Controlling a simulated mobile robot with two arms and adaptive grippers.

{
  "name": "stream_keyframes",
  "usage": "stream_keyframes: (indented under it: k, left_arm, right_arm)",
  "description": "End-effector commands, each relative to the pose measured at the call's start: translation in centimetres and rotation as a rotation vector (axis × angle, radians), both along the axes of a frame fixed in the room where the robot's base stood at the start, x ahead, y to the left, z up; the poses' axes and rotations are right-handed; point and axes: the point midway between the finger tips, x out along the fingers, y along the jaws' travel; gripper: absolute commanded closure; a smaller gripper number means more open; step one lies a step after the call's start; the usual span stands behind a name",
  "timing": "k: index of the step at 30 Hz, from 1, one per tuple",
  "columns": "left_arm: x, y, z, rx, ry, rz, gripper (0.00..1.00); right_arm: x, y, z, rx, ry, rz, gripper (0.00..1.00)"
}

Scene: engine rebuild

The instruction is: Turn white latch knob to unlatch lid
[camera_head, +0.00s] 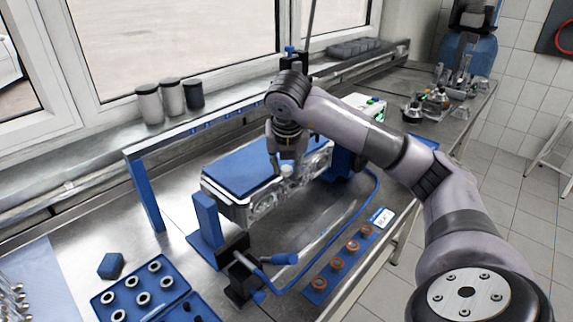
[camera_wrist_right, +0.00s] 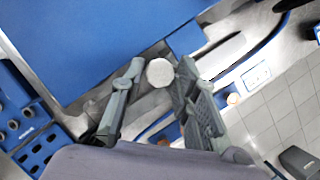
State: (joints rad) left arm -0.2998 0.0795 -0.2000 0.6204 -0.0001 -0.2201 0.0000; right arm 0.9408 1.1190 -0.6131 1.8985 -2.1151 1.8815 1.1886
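The engine block with its blue lid (camera_head: 240,167) sits in a blue stand on the steel bench. The lid also fills the upper left of the right wrist view (camera_wrist_right: 90,40). The round white latch knob (camera_wrist_right: 160,72) is at the lid's edge, between the fingertips of my right gripper (camera_wrist_right: 158,78). In the head view the knob (camera_head: 287,170) shows just below the right gripper (camera_head: 285,168), which points down. The fingers are apart on either side of the knob; I cannot tell whether either touches it. My left gripper is not in view.
A blue tray of metal rings (camera_head: 130,290) lies at the front left. A blue strip with several copper-coloured parts (camera_head: 337,263) lies at the bench's front edge, beside a blue-handled clamp (camera_head: 285,258). Jars (camera_head: 171,97) stand on the window ledge.

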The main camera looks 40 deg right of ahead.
Motion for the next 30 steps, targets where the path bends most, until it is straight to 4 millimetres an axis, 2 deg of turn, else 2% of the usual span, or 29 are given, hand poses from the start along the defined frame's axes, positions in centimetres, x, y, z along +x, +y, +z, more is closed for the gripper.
stream_keyframes:
  k: [6,16,30]
  left_arm:
    - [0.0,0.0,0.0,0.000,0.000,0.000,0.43]
    - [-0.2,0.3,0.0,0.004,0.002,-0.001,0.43]
    - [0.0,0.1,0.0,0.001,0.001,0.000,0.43]
  right_arm:
    - [0.0,0.0,0.0,0.000,0.000,0.001,0.56]
    - [-0.1,0.1,0.3,0.000,-0.001,0.001,0.56]
    - [-1.9,1.7,6.7,-0.004,-0.005,0.002,0.56]
